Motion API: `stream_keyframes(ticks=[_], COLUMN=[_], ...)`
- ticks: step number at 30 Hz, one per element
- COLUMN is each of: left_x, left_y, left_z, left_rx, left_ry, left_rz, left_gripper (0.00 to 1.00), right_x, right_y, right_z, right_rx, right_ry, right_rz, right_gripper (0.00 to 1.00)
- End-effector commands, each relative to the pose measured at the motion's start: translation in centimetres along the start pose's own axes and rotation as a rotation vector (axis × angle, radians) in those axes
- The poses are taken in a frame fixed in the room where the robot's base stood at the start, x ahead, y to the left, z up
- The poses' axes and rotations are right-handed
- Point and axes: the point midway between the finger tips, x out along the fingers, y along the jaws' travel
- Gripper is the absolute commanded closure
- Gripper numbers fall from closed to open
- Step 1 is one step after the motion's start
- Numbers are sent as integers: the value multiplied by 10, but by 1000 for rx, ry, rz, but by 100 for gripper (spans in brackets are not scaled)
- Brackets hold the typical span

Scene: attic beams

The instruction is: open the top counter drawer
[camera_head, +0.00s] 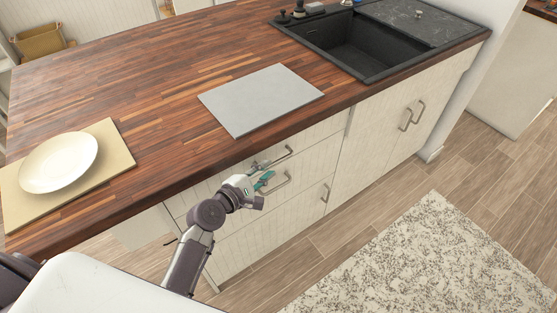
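The top counter drawer (318,134) is a cream panelled front just under the wooden countertop, and it looks shut, flush with the cabinet. Its metal bar handle (284,153) is partly overlapped by my gripper at its left end. My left gripper (264,174) is in front of the drawers, with its two teal-tipped fingers apart and nothing seen between them. The upper finger is close to the top handle; I cannot tell if they touch. A second handle (280,184) lies just below, close to the lower finger. My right gripper is not in view.
The countertop (170,88) holds a plate (60,162) on a board, a grey slab (262,98) and a dark sink (372,45). A lower handle (326,193) and cupboard handles (412,115) stick out. The floor before the cabinet is clear, with a speckled rug (430,265).

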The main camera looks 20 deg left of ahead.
Motion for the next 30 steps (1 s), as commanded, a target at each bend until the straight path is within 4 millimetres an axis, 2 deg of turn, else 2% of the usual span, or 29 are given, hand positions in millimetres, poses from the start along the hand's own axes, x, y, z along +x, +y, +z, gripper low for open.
stream_keyframes(ticks=[3, 10, 21, 22, 26, 30], left_x=[25, 53, 59, 59, 59, 59], left_y=[1, -1, 0, 0, 0, -1], left_z=[0, 0, 0, 0, 0, 0], left_rx=[0, 1, 2, 2, 2, 2], left_ry=[-1, 0, 1, 1, 1, 1], left_rz=[2, -1, 0, 0, 0, 0], left_gripper=[78, 78, 78, 80, 100, 100], right_x=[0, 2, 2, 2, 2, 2], right_y=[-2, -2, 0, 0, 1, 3], right_z=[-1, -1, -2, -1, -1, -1], right_rx=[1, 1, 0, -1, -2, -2], right_ry=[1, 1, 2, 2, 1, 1], right_rz=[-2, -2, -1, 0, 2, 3], right_gripper=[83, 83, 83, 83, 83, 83])
